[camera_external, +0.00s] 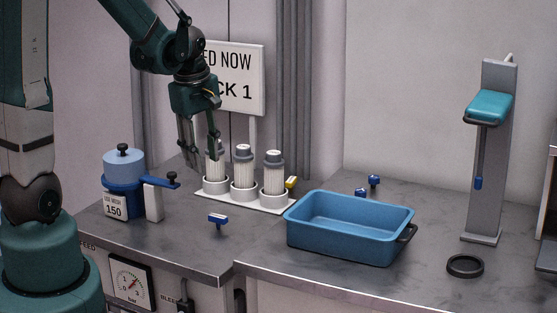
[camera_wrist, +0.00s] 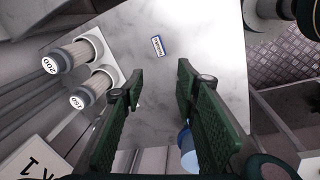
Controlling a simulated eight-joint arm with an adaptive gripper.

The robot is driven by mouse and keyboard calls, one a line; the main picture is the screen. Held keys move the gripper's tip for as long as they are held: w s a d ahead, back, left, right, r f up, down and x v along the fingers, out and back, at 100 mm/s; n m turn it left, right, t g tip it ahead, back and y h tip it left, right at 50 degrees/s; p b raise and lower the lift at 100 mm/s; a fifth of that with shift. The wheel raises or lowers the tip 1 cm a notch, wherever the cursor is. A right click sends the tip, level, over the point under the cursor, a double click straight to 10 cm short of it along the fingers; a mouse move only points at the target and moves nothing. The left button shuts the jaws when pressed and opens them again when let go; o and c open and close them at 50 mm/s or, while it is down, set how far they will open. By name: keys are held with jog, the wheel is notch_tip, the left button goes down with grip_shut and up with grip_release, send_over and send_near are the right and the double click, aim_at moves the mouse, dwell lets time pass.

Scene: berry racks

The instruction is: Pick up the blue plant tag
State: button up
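A small blue tag with a white label (camera_external: 218,219) lies on the grey counter in front of the white filter stand. It also shows in the wrist view as a blue-edged white tag (camera_wrist: 157,46), lying flat with dark print too small to read surely. My gripper (camera_external: 200,152) is above the counter beside the left filter, pointing down. In the wrist view my gripper (camera_wrist: 160,78) has its two green fingers wide apart with nothing between them. The tag lies beyond the fingertips, clear of both.
White filter cartridges (camera_external: 243,168) stand on a white base by a yellow tag (camera_external: 291,182). A blue jar (camera_external: 124,180) stands at left, a blue bin (camera_external: 349,232) at right. Small blue pieces (camera_external: 374,181) are behind the bin. Counter around the blue tag is bare.

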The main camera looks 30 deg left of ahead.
aim_at(217, 216)
jog(key=w+f+n, duration=0.1)
jog(key=f, duration=0.2)
jog(key=d+f+n+g, duration=0.1)
jog(key=f+n, duration=0.1)
jog(key=f, duration=0.2)
jog(key=w+d+f+n+b, duration=0.1)
jog(key=f, duration=0.2)
jog(key=shift+w+f+g, duration=0.2)
jog(key=shift+w+g, duration=0.15)
jog(key=shift+g, duration=0.05)
jog(key=shift+f+b, duration=0.3)
jog(key=shift+f, duration=1)
jog(key=shift+f, duration=0.1)
jog(key=shift+s+a+f+b, duration=0.1)
jog(key=shift+f+b, duration=0.4)
jog(key=shift+f, duration=2)
jog(key=c, duration=0.8)
